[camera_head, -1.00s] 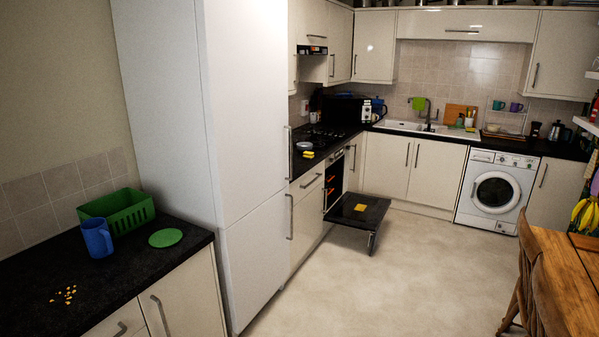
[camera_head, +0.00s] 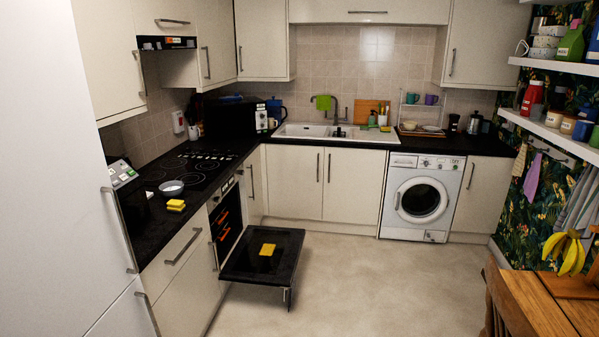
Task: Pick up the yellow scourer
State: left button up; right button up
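A yellow scourer (camera_head: 176,204) lies on the black worktop at the left, near its front edge, beside a small bowl (camera_head: 171,187). It looks like a stack of two pieces, with a dark layer between them. Another flat yellow piece (camera_head: 267,249) lies on the open oven door (camera_head: 240,262); I cannot tell whether it is a scourer or a cloth. Neither of my grippers is in view.
The open oven door juts low into the room. The tall white fridge (camera_head: 50,170) fills the left side. A wooden table (camera_head: 550,310) and chair stand at the lower right. The floor (camera_head: 370,285) between them is clear. A washing machine (camera_head: 422,198) stands at the back.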

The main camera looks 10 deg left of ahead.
aim_at(177, 206)
jog(key=i+u, duration=0.15)
jog(key=i, duration=0.35)
jog(key=i+l+u, duration=0.15)
jog(key=i, duration=0.3)
jog(key=i+l+u, duration=0.1)
jog(key=i, duration=0.4)
jog(key=i+l+u, duration=0.15)
jog(key=i, duration=0.3)
